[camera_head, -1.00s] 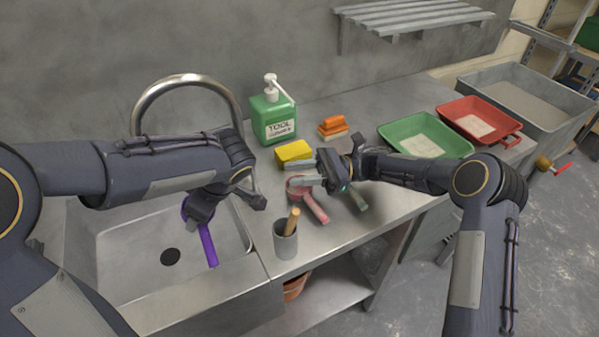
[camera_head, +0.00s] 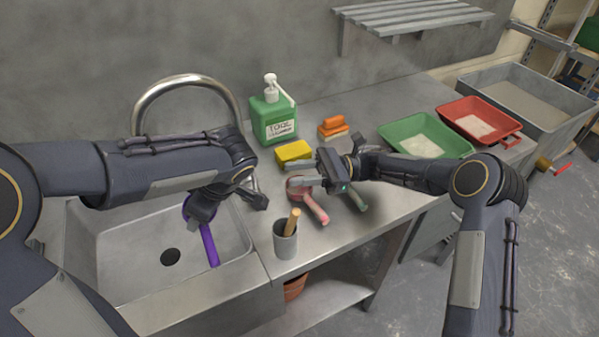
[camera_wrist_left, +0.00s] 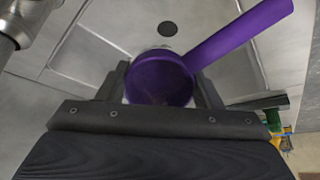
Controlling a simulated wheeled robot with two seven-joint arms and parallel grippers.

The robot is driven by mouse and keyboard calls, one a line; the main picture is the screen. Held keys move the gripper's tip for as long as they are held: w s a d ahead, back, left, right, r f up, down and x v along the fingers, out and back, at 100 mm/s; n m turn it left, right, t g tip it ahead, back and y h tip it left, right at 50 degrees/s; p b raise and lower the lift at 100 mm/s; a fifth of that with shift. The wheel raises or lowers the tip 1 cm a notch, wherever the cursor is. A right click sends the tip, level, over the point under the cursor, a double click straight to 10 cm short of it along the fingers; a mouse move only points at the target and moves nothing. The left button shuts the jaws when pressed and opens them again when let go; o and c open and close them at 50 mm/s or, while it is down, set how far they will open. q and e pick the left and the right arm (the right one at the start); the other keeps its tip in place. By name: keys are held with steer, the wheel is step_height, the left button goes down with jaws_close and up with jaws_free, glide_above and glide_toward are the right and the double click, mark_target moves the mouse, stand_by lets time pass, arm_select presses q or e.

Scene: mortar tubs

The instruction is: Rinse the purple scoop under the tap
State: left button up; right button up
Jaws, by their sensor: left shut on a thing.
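The purple scoop (camera_head: 209,245) is inside the sink (camera_head: 130,275), its handle pointing toward the front. My left gripper (camera_head: 198,212) is shut on the scoop's bowl, partly covered by my own arm. In the left wrist view, the purple bowl (camera_wrist_left: 160,82) sits between the two fingers, with the handle running to the upper right. The tap (camera_head: 185,82) arches behind my left arm, which hides part of its spout. No water shows. My right gripper (camera_head: 302,174) is over the counter at the pink scoop (camera_head: 316,208), its two fingers apart.
A grey cup (camera_head: 286,242) with a wooden handle stands near the front edge. A yellow sponge (camera_head: 293,152), a green soap bottle (camera_head: 273,120) and an orange brush (camera_head: 333,127) stand behind. Green (camera_head: 400,135) and red (camera_head: 460,115) trays are at the right. A drain (camera_head: 170,257) is in the sink.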

arm_select(q)
steer(key=s+d+r+p, duration=0.1)
steer(key=d+r, duration=0.2)
steer(key=d, duration=0.1)
steer(key=shift+d+r, duration=0.3)
steer(key=shift+r, duration=0.1)
stand_by(1.0)
